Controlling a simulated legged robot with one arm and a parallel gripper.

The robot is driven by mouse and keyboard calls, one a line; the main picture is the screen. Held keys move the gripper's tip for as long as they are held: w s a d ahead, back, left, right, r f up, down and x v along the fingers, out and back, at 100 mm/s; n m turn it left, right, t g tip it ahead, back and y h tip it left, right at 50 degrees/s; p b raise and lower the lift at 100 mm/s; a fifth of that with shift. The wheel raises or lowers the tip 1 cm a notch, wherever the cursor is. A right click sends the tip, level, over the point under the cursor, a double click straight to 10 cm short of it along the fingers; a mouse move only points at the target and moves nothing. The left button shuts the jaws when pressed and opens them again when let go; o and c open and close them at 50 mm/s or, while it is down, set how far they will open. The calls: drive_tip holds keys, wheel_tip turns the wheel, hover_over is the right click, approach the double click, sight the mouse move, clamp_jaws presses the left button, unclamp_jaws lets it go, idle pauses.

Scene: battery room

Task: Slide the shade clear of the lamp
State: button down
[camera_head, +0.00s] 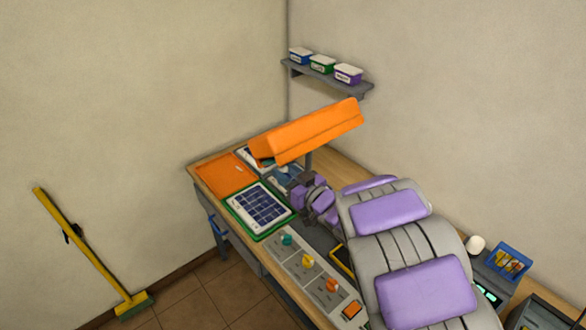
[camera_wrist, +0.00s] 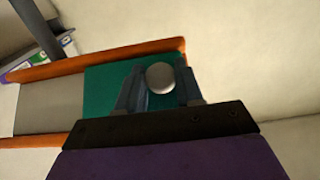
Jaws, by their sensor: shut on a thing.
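The lamp (camera_head: 308,132) is a long orange hood on a post above the bench. In the wrist view its orange edges (camera_wrist: 110,58) run along both sides of a green panel (camera_wrist: 105,80), which looks like the shade. A grey surface (camera_wrist: 50,105) lies to the left of the panel, between the edges. A round silver knob (camera_wrist: 160,78) stands on the panel. My gripper (camera_wrist: 161,85) is shut on the knob, with a dark finger on each side. In the head view the fingers are hidden below the hood.
The wooden bench (camera_head: 345,178) holds an orange tray (camera_head: 222,175), a solar panel (camera_head: 262,206) and a grey panel of coloured knobs (camera_head: 308,262). A wall shelf (camera_head: 330,80) with small boxes is behind the hood. A yellow broom (camera_head: 85,250) leans at the left wall.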

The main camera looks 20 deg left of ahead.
drive_tip(key=shift+f, duration=0.1)
drive_tip(key=shift+s+a, duration=0.1)
drive_tip(key=c, duration=1.2)
unclamp_jaws()
drive_tip(key=o, duration=0.3)
drive_tip(key=shift+s, duration=0.15)
drive_tip(key=shift+o, duration=0.6)
